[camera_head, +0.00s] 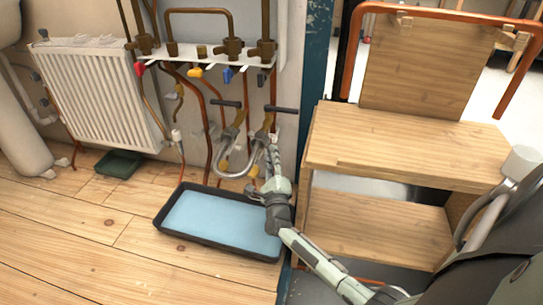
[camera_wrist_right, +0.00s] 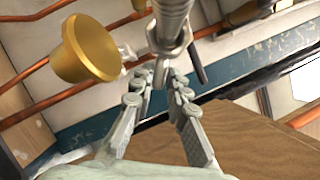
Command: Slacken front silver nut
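A silver nut (camera_wrist_right: 170,40) shows at the top of the right wrist view, around the end of a ribbed silver pipe (camera_wrist_right: 174,12). My right gripper (camera_wrist_right: 163,78) has its two fingers apart, with nothing clearly held between them. Its tips are just below the nut in that picture; I cannot tell whether they touch it. In the head view my right gripper (camera_head: 271,152) is at the right side of the curved silver pipe (camera_head: 231,172), under the valves, and hides the nut there. My left gripper is not in view.
A black tray with blue inside (camera_head: 177,228) lies on the floor below the pipes. A brass cone-shaped part (camera_wrist_right: 82,52) is left of the nut. Two dark handles (camera_head: 281,109) stick out above. A wooden shelf unit (camera_head: 400,145) stands right; a white radiator (camera_head: 98,92) is left.

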